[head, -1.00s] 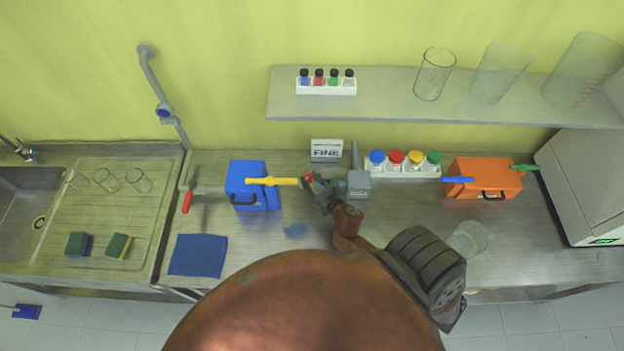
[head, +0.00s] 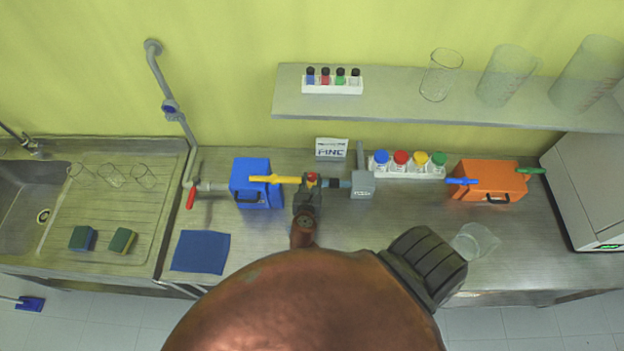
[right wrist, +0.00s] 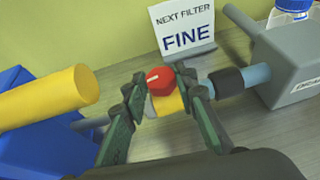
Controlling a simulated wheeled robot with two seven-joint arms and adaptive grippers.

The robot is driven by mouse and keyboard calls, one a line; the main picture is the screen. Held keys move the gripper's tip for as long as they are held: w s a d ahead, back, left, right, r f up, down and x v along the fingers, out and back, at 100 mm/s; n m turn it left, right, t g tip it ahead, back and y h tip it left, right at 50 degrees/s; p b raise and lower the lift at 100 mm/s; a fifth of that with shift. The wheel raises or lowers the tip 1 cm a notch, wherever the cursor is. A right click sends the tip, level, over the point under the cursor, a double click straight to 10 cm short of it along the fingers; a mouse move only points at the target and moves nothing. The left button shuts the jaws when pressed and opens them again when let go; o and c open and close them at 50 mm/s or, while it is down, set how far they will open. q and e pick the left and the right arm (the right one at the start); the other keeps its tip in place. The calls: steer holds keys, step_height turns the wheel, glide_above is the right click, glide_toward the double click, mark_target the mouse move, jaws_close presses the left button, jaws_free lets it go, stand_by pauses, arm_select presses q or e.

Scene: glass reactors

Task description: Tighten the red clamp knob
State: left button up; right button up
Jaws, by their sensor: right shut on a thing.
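The red clamp knob (right wrist: 160,79) shows in the right wrist view between the fingertips of my right gripper (right wrist: 160,92), with a pale mark on its face. The fingers are shut on it from both sides. In the head view the knob (head: 312,177) is a small red spot just beyond my right gripper (head: 309,186). Below the knob a yellow part (right wrist: 168,105) shows, in line between the yellow cylinder (right wrist: 45,97) and the blue-and-black coupling (right wrist: 236,80). The fingers partly hide the clamp. My left gripper is out of view.
A blue case (head: 250,184) stands left of the clamp and a grey box (head: 362,186) right of it. The FINE sign (head: 331,148) stands behind. A rack of capped bottles (head: 406,173) and an orange case (head: 488,182) are farther right. A shelf (head: 400,105) runs above.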

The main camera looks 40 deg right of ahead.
stand_by(0.4)
steer(key=o, duration=1.2)
steer(key=shift+c, duration=0.2)
steer(key=v, duration=0.7)
steer(key=shift+a, duration=0.2)
steer(key=shift+s, duration=0.15)
